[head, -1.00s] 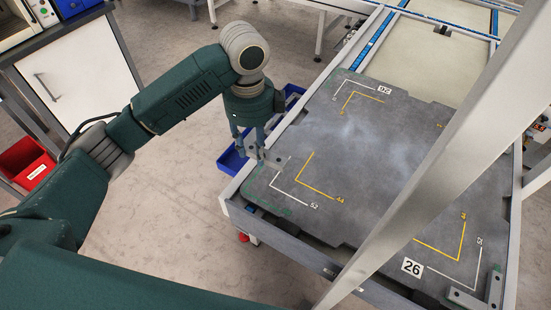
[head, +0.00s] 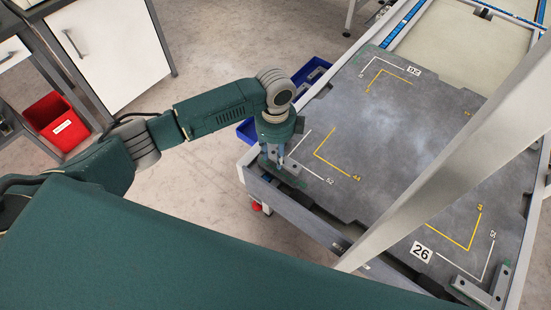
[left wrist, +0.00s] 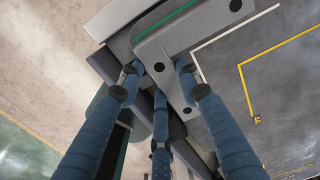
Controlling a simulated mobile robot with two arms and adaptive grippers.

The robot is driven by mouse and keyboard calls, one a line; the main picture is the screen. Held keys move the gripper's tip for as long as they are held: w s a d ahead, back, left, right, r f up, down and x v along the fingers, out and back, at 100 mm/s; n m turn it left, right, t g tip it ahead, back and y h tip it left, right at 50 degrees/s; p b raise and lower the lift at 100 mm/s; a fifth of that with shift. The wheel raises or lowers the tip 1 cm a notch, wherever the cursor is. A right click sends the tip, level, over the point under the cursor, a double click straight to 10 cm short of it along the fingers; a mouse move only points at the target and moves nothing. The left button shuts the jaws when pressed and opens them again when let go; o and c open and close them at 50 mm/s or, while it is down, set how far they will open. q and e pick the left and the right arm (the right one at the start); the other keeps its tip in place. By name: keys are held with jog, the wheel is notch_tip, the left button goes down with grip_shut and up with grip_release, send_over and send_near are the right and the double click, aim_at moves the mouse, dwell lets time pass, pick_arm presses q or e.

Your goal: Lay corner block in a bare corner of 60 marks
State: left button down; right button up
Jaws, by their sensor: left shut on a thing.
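My left gripper (head: 281,162) is shut on a grey L-shaped corner block (head: 291,168) at the near-left corner of the dark plate (head: 400,140). In the left wrist view the fingers (left wrist: 158,76) hold the block (left wrist: 177,38), which has dark round holes. A green mark (left wrist: 168,18) runs along the block's outer edge there. I cannot tell whether the block touches the plate. Another corner block (head: 496,291) lies in the near-right corner. My right gripper is not in view.
A pale metal post (head: 440,175) crosses the view in front of the plate. A blue bin (head: 247,130) is beside the table's left side. A red bin (head: 57,120) stands farther left. The plate's middle is clear.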

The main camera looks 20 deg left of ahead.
pick_arm(q)
jog(key=shift+f, duration=1.55)
jog(key=c, duration=1.2)
grip_release()
jog(key=shift+f, duration=0.15)
notch_tip(320, 180, up, 12)
jog(key=shift+s, duration=0.1)
